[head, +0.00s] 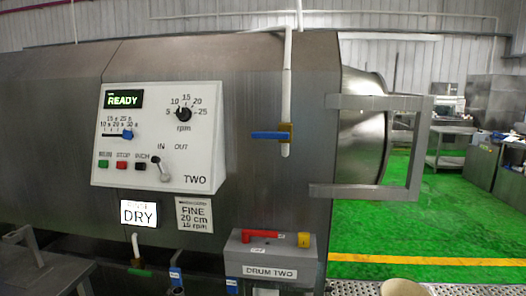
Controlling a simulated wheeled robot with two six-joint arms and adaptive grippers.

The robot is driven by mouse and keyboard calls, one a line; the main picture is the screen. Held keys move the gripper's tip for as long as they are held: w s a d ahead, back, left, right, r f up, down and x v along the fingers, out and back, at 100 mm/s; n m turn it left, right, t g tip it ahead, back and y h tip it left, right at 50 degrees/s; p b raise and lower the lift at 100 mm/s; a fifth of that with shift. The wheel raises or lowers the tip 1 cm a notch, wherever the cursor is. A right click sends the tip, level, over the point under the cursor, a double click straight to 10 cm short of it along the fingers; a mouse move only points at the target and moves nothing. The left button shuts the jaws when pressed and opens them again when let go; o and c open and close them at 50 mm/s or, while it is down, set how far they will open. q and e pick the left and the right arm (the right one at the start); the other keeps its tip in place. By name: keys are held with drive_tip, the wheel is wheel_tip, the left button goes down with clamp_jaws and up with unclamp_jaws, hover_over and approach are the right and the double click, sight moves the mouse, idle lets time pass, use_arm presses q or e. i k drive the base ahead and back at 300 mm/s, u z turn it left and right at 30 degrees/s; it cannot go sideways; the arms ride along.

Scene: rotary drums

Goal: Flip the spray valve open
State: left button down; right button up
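A valve with a blue lever (270,135) and a brass body (285,134) sits on a white vertical pipe (288,75) on the front of the steel drum machine (255,85). The lever lies horizontal, pointing left, across the line of the pipe. The pipe's open end is just below the valve. No label on this valve is visible. A lit sign (140,214) reads DRY. Neither of my grippers is in view.
A white control panel (205,160) marked TWO shows READY. Below right is a grey box (262,265) labelled DRUM TWO with a red handle (262,238). A green-handled valve (141,272) is low down. A steel frame (413,150) projects right; green floor lies beyond.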

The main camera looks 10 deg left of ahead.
sight(284, 135)
drive_tip(key=z, duration=0.35)
drive_tip(key=i, duration=1.05)
drive_tip(key=z, duration=0.25)
